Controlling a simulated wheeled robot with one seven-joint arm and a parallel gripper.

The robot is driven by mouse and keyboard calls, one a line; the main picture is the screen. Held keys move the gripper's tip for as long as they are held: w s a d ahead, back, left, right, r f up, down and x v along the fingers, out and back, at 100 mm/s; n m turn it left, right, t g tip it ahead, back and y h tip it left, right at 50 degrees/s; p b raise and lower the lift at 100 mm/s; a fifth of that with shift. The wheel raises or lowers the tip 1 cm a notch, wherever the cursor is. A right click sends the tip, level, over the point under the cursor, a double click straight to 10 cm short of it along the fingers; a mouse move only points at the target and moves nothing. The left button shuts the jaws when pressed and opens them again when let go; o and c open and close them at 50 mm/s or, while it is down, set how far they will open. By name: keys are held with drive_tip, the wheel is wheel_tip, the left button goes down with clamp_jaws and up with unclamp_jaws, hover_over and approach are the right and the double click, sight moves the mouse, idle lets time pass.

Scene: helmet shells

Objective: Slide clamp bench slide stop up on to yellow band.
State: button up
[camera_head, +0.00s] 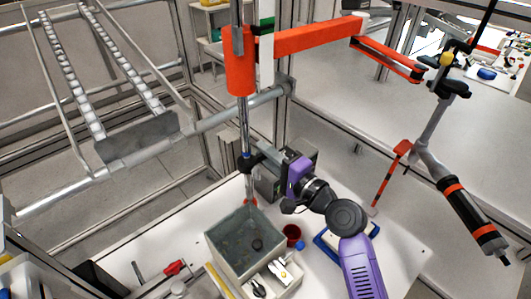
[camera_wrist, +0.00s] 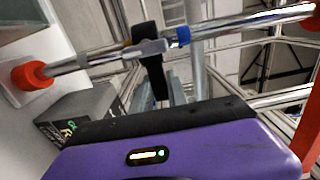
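The upright steel post (camera_head: 245,125) of the clamp bench rises beside the grey bin and also runs slantwise across the wrist view (camera_wrist: 95,58). A blue band (camera_wrist: 183,36) and a small yellowish band (camera_wrist: 127,44) show on it, with a silver sleeve (camera_wrist: 150,48), seemingly the slide stop, between them. A red collar (camera_wrist: 33,75) sits at the post's foot. My gripper (camera_head: 247,163) is at the post, below the orange arm. One black finger crosses behind the sleeve in the wrist view (camera_wrist: 150,40). The other finger is not clear, so I cannot tell whether the grip is closed.
An orange jointed arm (camera_head: 310,38) extends right from the post's top. A grey open bin (camera_head: 222,232), a red cup (camera_head: 292,232) and a blue-edged tray (camera_head: 330,245) stand below. A dark box (camera_wrist: 85,108) is close to my gripper. A horizontal rail (camera_head: 215,122) passes left of the post.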

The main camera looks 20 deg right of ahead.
drive_tip(key=o, duration=0.4)
drive_tip(key=shift+c, duration=0.2)
drive_tip(key=b+v, duration=0.1)
drive_tip(key=v, duration=0.6)
drive_tip(key=shift+s+d, duration=0.15)
drive_tip(key=shift+s, duration=0.2)
drive_tip(key=shift+r, duration=0.1)
